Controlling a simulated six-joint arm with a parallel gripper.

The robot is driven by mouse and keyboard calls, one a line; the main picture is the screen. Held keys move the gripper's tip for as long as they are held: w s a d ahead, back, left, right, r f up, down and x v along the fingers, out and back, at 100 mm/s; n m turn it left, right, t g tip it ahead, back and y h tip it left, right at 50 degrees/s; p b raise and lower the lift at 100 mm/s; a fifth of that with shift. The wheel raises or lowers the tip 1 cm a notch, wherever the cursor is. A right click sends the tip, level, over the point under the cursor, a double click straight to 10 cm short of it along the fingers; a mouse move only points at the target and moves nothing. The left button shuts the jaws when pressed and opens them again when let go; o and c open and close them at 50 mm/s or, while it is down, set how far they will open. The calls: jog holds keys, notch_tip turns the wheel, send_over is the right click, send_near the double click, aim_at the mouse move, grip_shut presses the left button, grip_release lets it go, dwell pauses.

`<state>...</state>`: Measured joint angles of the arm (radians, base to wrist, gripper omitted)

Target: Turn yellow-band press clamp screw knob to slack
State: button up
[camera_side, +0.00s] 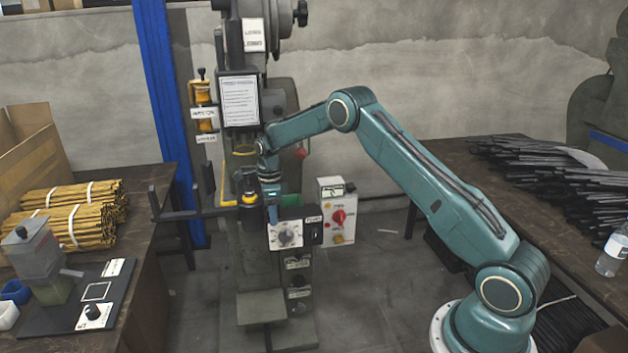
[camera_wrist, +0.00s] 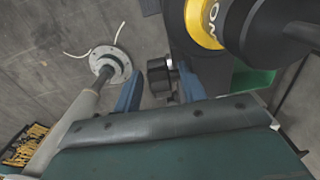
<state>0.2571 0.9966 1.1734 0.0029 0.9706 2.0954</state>
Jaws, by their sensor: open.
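The yellow-band press stands at the centre of the side view, with its yellow band (camera_side: 249,199) around a dark cylinder. A short dark round knob (camera_wrist: 157,84), apparently the clamp screw knob, shows between my blue fingers. My gripper (camera_wrist: 160,72) is open, with one finger on each side of the knob and a visible gap on its left. I cannot tell whether the right finger touches it. In the side view my gripper (camera_side: 271,212) is beside the band, and the knob is hidden.
A box with a white dial (camera_side: 287,234) is just below my gripper. A control box with a red knob (camera_side: 338,216) stands to its right. A dark bar (camera_side: 185,214) reaches left from the press. Tables with yellow bundles (camera_side: 68,213) and black strips (camera_side: 550,170) flank it.

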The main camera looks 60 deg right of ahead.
jog(key=shift+s+d+t+y, duration=0.1)
jog(key=shift+t+y, duration=0.3)
jog(key=shift+s+d+t+y, duration=0.1)
jog(key=shift+s+t+y, duration=0.05)
jog(key=shift+t+y, duration=1.05)
jog(key=v, duration=1.2)
jog(key=s+a+r+n+h, duration=0.2)
jog(key=s+a+r+n, duration=1)
jog(key=r, duration=0.3)
jog(key=shift+s+a+t, duration=0.2)
jog(key=shift+a+t, duration=0.15)
jog(key=shift+t, duration=0.05)
